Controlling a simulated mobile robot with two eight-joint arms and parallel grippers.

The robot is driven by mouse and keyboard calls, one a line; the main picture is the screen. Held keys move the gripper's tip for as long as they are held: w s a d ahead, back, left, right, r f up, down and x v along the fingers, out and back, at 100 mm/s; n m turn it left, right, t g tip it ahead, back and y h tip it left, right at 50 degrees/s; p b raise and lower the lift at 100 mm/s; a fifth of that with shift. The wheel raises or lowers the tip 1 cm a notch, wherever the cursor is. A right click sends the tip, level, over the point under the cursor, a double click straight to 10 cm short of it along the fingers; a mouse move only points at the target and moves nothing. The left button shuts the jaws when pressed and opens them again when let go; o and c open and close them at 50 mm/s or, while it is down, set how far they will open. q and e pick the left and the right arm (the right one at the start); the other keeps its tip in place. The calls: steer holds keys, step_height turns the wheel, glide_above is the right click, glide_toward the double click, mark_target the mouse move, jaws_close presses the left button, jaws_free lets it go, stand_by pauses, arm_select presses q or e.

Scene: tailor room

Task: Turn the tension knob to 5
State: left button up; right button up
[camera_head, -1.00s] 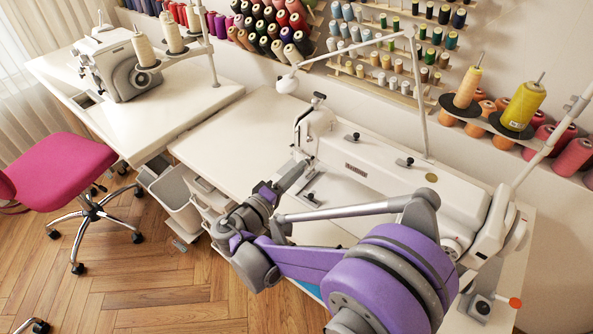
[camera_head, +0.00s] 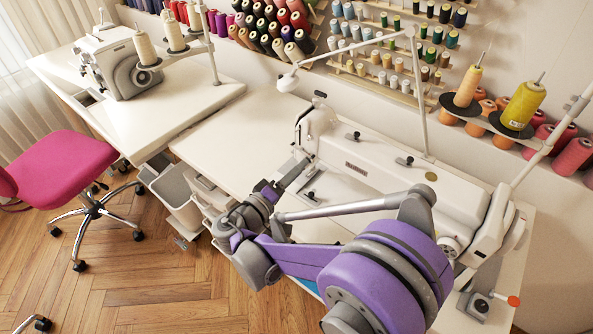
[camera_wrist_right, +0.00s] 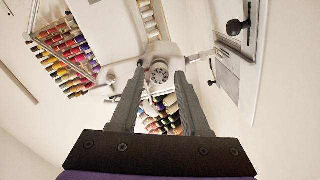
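The tension knob (camera_wrist_right: 160,72) is a small round grey dial with markings on the end of the white sewing machine's head. Its set number is too small to read. My right gripper (camera_wrist_right: 160,77) is open, and the dial appears between its two dark fingertips in the right wrist view. I cannot tell whether the fingers touch it; gaps show at both sides. In the head view my right gripper (camera_head: 293,176) points at the left end of the sewing machine (camera_head: 385,182), where the dial is not clearly visible. My left gripper is not in view.
The white table (camera_head: 230,150) is clear to the left of the machine. A second sewing machine (camera_head: 125,65) stands at the back left. Thread racks (camera_head: 395,50) line the wall. A pink chair (camera_head: 60,165) stands at the left. A thin thread stand (camera_head: 418,95) rises behind the machine.

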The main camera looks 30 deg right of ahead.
steer(key=shift+o, duration=0.6)
steer(key=v, duration=1)
steer(key=shift+a, duration=0.4)
steer(key=shift+s, duration=0.1)
